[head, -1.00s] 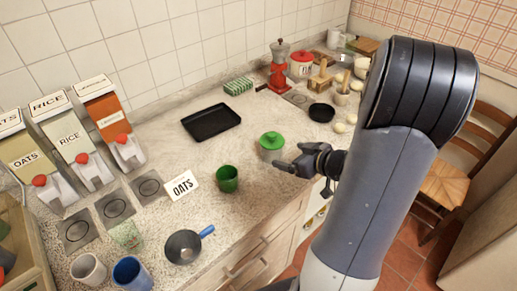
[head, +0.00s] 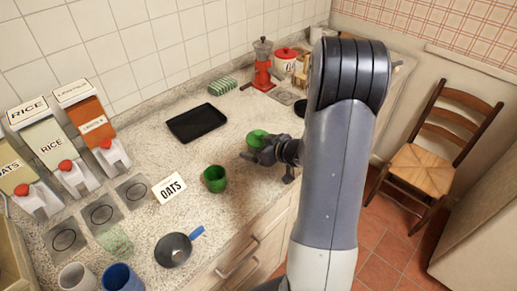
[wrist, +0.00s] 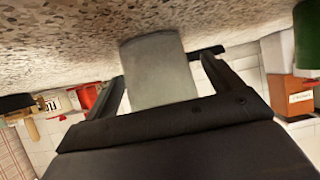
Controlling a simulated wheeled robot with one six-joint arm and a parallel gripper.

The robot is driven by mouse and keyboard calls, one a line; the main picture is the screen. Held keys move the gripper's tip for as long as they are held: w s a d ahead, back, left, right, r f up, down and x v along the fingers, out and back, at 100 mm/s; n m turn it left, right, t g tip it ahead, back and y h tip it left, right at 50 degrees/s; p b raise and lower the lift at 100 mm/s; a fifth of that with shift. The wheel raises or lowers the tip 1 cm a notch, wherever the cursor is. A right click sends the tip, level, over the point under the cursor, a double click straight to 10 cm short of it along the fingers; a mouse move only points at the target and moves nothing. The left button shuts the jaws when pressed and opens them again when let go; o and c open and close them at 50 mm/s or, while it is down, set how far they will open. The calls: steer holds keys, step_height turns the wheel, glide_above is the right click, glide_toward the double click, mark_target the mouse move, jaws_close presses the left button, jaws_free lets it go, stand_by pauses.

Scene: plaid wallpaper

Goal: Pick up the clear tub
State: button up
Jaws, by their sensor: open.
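The clear tub, with a green lid (head: 257,136), stands on the counter in the head view, its lower part mostly hidden behind my gripper (head: 254,155). In the wrist view, which shows the counter at the top, the tub's greyish see-through wall (wrist: 160,72) fills the space between the two fingers of my gripper (wrist: 165,78). The fingers are open, one on each side of the tub. I cannot tell whether either finger touches it.
A green cup (head: 214,179) stands left of the gripper. A black tray (head: 197,123) lies behind it. An OATS card (head: 170,187) and a dark pan (head: 173,250) are further left. A red grinder (head: 263,68) stands at the back. A chair (head: 430,165) stands right of the counter.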

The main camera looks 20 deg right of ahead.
steer(key=shift+c, duration=0.2)
steer(key=c, duration=1.1)
steer(key=shift+o, duration=0.2)
steer(key=shift+r, duration=0.1)
